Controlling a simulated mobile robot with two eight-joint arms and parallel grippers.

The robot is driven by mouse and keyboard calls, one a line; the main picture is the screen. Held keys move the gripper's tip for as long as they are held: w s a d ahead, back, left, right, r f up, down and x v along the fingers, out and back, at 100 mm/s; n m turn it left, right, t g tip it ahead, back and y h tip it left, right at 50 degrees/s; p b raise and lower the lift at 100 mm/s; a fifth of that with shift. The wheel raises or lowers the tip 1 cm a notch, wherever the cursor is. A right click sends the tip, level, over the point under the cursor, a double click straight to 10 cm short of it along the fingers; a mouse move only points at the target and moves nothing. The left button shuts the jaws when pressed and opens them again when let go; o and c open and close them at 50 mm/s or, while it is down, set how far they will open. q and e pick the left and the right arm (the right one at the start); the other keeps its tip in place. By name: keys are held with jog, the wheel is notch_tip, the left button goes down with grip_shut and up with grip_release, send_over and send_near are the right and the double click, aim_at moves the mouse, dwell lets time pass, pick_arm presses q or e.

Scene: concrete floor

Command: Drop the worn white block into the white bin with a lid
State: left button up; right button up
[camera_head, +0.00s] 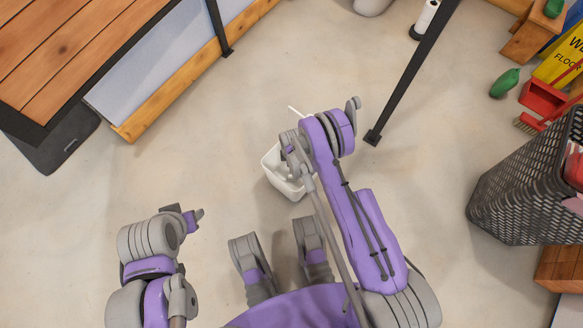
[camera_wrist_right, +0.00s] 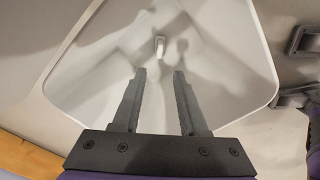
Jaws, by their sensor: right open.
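The white bin (camera_head: 291,188) stands on the floor under my right gripper. A thin white edge (camera_head: 297,111) beside it may be its lid. In the right wrist view the bin (camera_wrist_right: 85,82) fills most of the picture, and I look down into it. A small whitish block (camera_wrist_right: 160,42) lies inside, beyond the fingertips and apart from them. My right gripper (camera_wrist_right: 160,74) is open and empty over the bin; in the head view my arm mostly hides it. My left gripper (camera_head: 197,215) is at the lower left, away from the bin; its fingers are unclear.
A dark mesh basket (camera_head: 515,200) stands at the right. A black post (camera_head: 410,75) stands upper right of the bin. A wooden-topped platform (camera_head: 65,60) fills the upper left. A green object (camera_head: 504,83) and a red dustpan (camera_head: 543,98) lie at the right. Floor left of the bin is clear.

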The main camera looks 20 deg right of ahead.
jog(key=shift+r, duration=1.75)
notch_tip(320, 180, up, 27)
jog(key=s+d+m+t, duration=0.2)
jog(key=m, duration=0.5)
jog(key=s+d+r+m+t, duration=0.1)
jog(key=s+r+m, duration=0.3)
jog(key=s, duration=0.5)
jog(key=s+d+r+m+t, duration=0.1)
jog(key=s+r+m, duration=0.3)
jog(key=s+r, duration=0.4)
jog(key=shift+s+d+r+m, duration=0.3)
jog(key=shift+s, duration=0.95)
jog(key=shift+r+p, duration=0.15)
jog(key=shift+p, duration=0.2)
